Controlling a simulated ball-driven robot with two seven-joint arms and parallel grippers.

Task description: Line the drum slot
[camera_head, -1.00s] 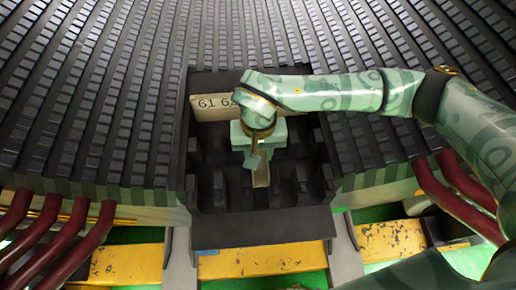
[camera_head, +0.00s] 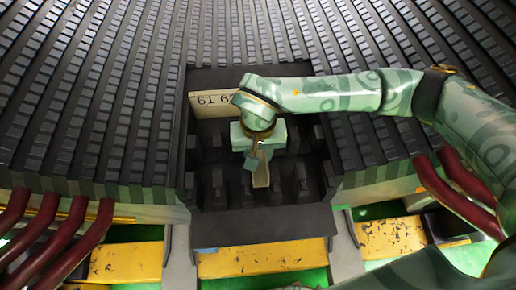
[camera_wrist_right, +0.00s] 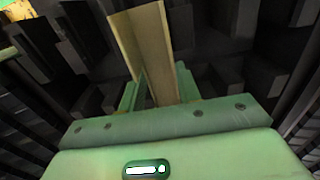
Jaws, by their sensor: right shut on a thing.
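The drum (camera_head: 90,110) is a large dark ridged surface with a recessed dark opening in its front middle. A pale label plate (camera_head: 211,103) with the number 61 shows at the back of the opening, partly covered by my right arm. My right gripper (camera_head: 258,165) is inside the opening, pointing down. It is shut on a tan folded slot liner (camera_head: 262,174). In the right wrist view the liner (camera_wrist_right: 150,50) stands out past the fingers as an open channel. Dark teeth with gaps lie around it. I cannot tell whether the liner touches them. My left gripper is not in view.
Dark red cables (camera_head: 75,240) hang at the left and more (camera_head: 455,195) at the right. A dark ledge (camera_head: 265,226) and a yellow beam (camera_head: 265,260) run below the opening. Dark walls stand close on both sides of my gripper.

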